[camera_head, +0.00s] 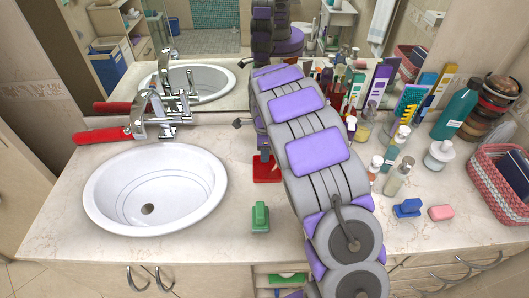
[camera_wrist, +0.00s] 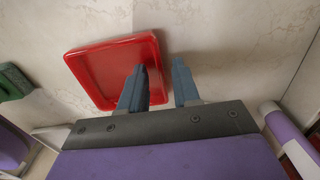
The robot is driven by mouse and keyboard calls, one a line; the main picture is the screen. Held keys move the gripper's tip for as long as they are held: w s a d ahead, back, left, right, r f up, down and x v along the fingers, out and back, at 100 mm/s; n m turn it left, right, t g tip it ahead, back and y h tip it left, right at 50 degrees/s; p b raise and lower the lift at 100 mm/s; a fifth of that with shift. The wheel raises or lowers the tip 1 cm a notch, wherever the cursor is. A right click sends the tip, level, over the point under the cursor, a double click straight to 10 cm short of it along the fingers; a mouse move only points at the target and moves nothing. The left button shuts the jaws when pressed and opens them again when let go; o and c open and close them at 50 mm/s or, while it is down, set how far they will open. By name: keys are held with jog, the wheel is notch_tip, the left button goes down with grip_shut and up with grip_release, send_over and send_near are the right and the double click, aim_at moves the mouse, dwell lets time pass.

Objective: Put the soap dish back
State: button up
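The soap dish appears to be the shallow red square dish (camera_head: 266,169), on the counter just left of my arm, partly hidden by it. In the wrist view the red dish (camera_wrist: 95,68) lies at upper left, its hollow side showing. My gripper (camera_wrist: 160,78) has its two blue-grey fingers apart. The left finger overlaps the dish's inside near its right edge, and the right finger is outside that edge. The rim shows in the gap; I cannot tell whether either finger touches it.
A white sink (camera_head: 155,188) and faucet are left. A green object (camera_head: 260,217) stands near the front edge. Several bottles, a blue object (camera_head: 408,208), pink soap (camera_head: 441,212) and a woven basket (camera_head: 500,180) crowd the right. The mirror stands behind. Counter between sink and arm is mostly clear.

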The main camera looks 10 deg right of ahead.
notch_tip(320, 180, up, 12)
jog(key=p, duration=0.3)
jog(key=s+d+r+n, duration=0.2)
jog(key=s+r+n, duration=0.25)
jog(key=s, duration=0.45)
jog(key=s+a+n+g, duration=0.1)
jog(key=s+n, duration=0.7)
jog(key=s, duration=0.9)
jog(key=s+a+r+n, duration=0.1)
jog(key=s+n, duration=0.6)
jog(key=s, duration=1.1)
jog(key=shift+a+r+n+g, duration=0.25)
jog(key=shift+n+g, duration=0.1)
jog(key=shift+g, duration=0.05)
